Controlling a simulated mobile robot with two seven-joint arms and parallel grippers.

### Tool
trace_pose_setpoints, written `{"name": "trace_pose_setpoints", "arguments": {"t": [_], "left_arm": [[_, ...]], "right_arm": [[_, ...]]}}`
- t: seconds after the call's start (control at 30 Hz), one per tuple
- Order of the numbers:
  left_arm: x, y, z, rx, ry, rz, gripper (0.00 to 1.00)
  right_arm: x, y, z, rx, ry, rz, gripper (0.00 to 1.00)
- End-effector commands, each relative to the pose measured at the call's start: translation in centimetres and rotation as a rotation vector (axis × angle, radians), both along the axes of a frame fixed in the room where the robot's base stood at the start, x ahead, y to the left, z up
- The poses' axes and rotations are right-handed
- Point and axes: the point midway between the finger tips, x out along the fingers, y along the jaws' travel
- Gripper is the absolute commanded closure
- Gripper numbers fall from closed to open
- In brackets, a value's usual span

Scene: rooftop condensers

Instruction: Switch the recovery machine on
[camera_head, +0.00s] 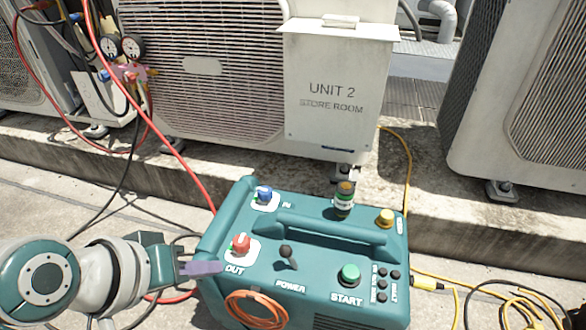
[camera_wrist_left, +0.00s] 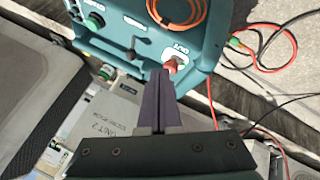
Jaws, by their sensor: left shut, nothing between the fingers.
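The teal recovery machine (camera_head: 318,225) sits on the rooftop floor in front of the unit 2 condenser. Its top has a black POWER toggle (camera_head: 287,255), a green START button (camera_head: 349,274), a red OUT valve knob (camera_head: 241,242) and a blue IN valve knob (camera_head: 264,194). My left gripper (camera_head: 218,268) is shut and empty, beside the machine's left edge near the OUT knob. In the left wrist view the closed fingers (camera_wrist_left: 158,85) point toward the red OUT knob (camera_wrist_left: 172,65); I cannot tell if they touch it. My right gripper is not in view.
An orange coil (camera_head: 256,310) hangs on the machine's front. The unit 2 condenser (camera_head: 215,65) stands behind on a concrete ledge. Gauges (camera_head: 122,46) with a red hose (camera_head: 170,145) are at upper left. A yellow cable (camera_head: 440,281) lies at right.

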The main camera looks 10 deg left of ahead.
Motion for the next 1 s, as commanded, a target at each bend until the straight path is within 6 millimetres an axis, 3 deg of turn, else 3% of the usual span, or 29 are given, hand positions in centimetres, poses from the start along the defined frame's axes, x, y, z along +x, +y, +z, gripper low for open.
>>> {"name": "trace_pose_setpoints", "arguments": {"t": [0.17,0.6,0.8,1.0], "left_arm": [[0.9,-0.4,-1.7,-0.001,0.000,0.000,1.00],[6.1,-2.4,-8.9,-0.002,-0.002,-0.001,1.00],[7.4,-4.8,-7.8,-0.002,-0.002,-0.002,1.00],[7.8,-5.5,-7.4,0.001,0.000,-0.001,1.00]], "right_arm": [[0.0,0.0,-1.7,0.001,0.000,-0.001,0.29],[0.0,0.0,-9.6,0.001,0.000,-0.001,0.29],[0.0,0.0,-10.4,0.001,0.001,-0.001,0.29],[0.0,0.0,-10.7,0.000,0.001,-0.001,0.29]]}}
